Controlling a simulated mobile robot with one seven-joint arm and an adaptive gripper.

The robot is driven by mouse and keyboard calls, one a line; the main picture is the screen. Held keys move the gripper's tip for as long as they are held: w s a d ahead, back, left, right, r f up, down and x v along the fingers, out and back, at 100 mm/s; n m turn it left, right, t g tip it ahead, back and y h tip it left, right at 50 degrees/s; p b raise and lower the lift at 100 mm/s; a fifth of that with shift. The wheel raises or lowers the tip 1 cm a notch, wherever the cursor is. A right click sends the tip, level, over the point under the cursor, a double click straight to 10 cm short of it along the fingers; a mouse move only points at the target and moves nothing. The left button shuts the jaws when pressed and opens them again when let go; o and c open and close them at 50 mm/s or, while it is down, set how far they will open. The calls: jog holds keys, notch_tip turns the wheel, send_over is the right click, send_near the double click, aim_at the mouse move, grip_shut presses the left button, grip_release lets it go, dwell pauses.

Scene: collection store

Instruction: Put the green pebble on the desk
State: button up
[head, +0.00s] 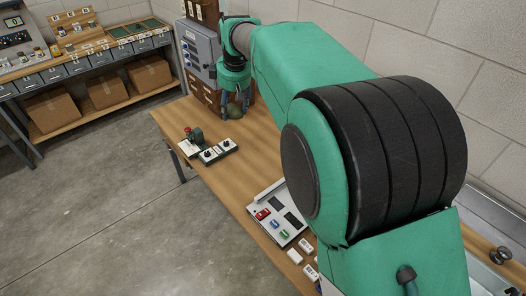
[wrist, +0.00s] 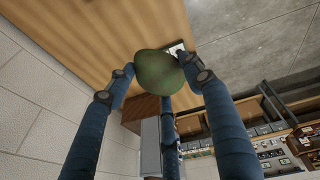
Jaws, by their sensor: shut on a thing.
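The green pebble (wrist: 158,72) is a rounded, dull green stone. In the wrist view my gripper (wrist: 155,80) is shut on it, with its blue fingers around the pebble. In the head view my gripper (head: 236,104) is at the far part of the desk, and the pebble (head: 235,113) shows small and dark between its fingers, low over the wood. The desk (head: 225,180) is a long wooden top along the wall. I cannot tell whether the pebble touches it.
A dark green device with white panels (head: 216,151) stands on the desk in front of my gripper. A grey cabinet (head: 199,52) stands at the desk's far end. A white tray with coloured items (head: 277,212) lies nearer. Bare wood lies between device and tray.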

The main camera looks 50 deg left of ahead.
jog(key=shift+s+a+r+n, duration=0.15)
jog(key=shift+s+a, duration=0.15)
jog(key=shift+s, duration=0.15)
jog(key=shift+s+a+f+n, duration=0.15)
jog(key=shift+s+a, duration=0.1)
jog(key=shift+s, duration=0.2)
send_over(237, 188)
notch_tip(237, 188, down, 33)
jog(key=shift+s+d, duration=0.15)
jog(key=shift+d, duration=0.25)
jog(key=shift+f+b, duration=0.4)
jog(key=shift+f, duration=2.75)
jog(key=shift+f, duration=1.8)
jog(key=shift+f+b, duration=0.2)
jog(key=shift+b, duration=0.2)
